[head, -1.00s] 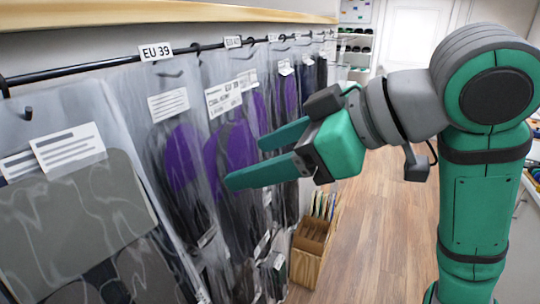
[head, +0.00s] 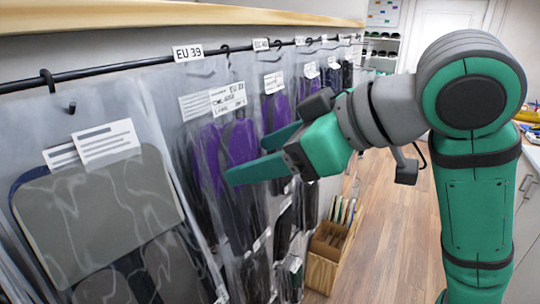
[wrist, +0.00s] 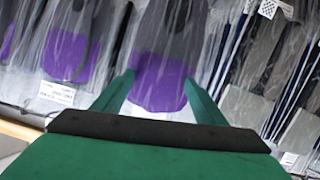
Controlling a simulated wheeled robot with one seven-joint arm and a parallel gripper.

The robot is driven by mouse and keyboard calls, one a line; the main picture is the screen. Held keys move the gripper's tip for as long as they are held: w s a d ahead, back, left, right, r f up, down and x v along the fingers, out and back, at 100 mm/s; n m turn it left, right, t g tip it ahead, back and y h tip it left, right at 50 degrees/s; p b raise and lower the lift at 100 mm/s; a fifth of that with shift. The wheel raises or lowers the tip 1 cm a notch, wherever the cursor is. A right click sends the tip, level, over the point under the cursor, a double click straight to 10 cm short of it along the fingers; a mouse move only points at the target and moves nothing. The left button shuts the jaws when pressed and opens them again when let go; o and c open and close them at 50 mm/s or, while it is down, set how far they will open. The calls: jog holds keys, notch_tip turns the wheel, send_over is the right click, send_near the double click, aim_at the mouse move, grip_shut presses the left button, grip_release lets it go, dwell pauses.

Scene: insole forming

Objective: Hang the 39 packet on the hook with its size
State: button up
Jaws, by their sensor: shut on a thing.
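The 39 packet (head: 238,135) is a clear bag with purple and dark insoles and a white label reading EU 39. My gripper (head: 248,160) is shut on it from the right; the packet hangs upright from the fingers. In the wrist view, the purple end of an insole in the packet (wrist: 158,92) shows between the fingers (wrist: 158,80). The EU 39 size tag (head: 187,53) is on the black rail, up and left of the packet's label. A similar packet hangs behind it, and the two overlap. I cannot tell whether the held packet's top touches a hook.
The black rail (head: 110,69) runs along the wall under a wooden shelf edge (head: 200,12). A packet with grey insoles (head: 95,220) hangs close at the left. Several more packets hang farther along. A wooden box (head: 325,255) stands below right; the floor (head: 390,215) is clear.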

aim_at(246, 153)
jog(key=shift+w+a+f, duration=0.15)
jog(key=shift+w+a, duration=0.8)
jog(key=shift+a, duration=0.25)
jog(key=shift+w+a+f, duration=0.15)
jog(key=shift+a+f, duration=0.05)
jog(key=shift+f, duration=0.1)
jog(key=shift+w+a+f, duration=0.1)
jog(key=shift+a+f, duration=0.05)
jog(key=shift+a, duration=0.1)
jog(key=shift+f, duration=0.15)
dwell(0.3)
jog(key=o, duration=1.6)
